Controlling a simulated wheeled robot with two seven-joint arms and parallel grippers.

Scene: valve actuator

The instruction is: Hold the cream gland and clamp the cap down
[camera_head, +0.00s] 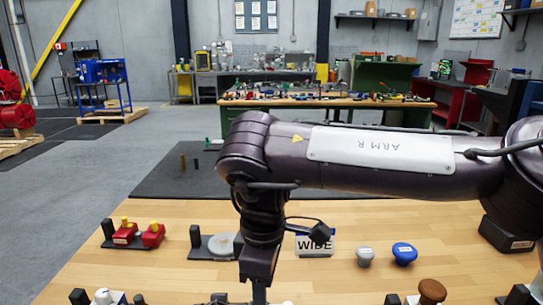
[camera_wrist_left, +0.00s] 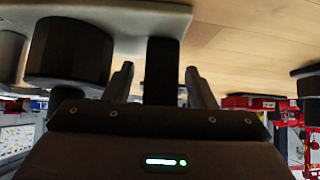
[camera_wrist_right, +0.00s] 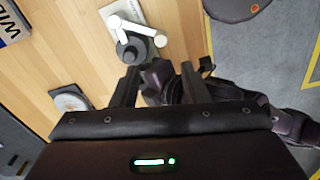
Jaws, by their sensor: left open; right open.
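In the right wrist view a white two-armed part (camera_wrist_right: 138,30) stands over a dark grey round piece on a pale plate, beyond my right gripper (camera_wrist_right: 160,82). That gripper is open, with dark purple arm parts showing behind its fingers. In the left wrist view my left gripper (camera_wrist_left: 160,85) is open, with a black upright post (camera_wrist_left: 162,70) showing between its fingers; contact cannot be told. A wide black cylinder (camera_wrist_left: 70,52) is beside it on a pale plate (camera_wrist_left: 110,14). I cannot tell surely which parts are the cream gland and cap. A small whitish part (camera_head: 103,297) shows at the head view's bottom edge.
My right arm crosses the head view and hides part of the table. A grey disc (camera_head: 222,244), a WIDE sign (camera_head: 314,243), a grey knob (camera_head: 365,257), a blue knob (camera_head: 404,253) and red blocks (camera_head: 152,235) stand on the wooden table. Bare wood lies between them.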

